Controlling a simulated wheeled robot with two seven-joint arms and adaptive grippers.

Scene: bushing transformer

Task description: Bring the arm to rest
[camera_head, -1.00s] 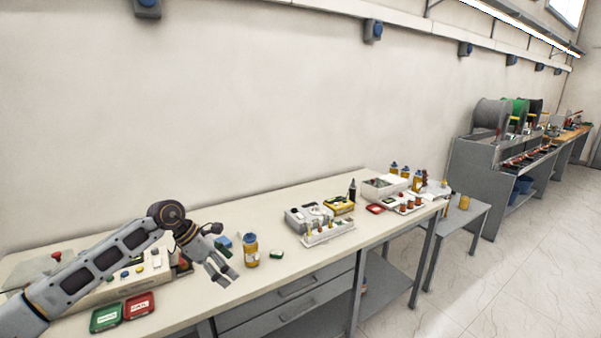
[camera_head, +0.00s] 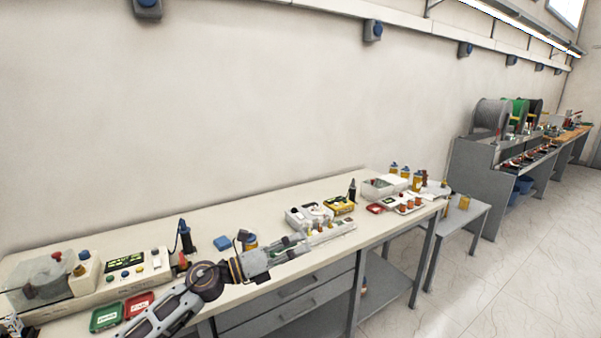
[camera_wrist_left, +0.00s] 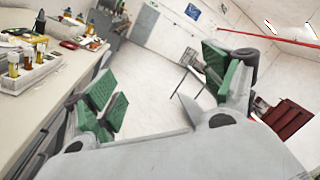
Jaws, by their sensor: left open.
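My left gripper (camera_head: 290,247) reaches in from the lower left in the head view, over the front part of the workbench (camera_head: 300,200). My right gripper does not show in either view.
A test unit (camera_head: 125,272), a green tray (camera_head: 106,317) and a red tray (camera_head: 139,304) sit at the bench's left. A white rack (camera_head: 330,230) and small parts lie right of the gripper. Floor (camera_head: 500,280) is clear.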

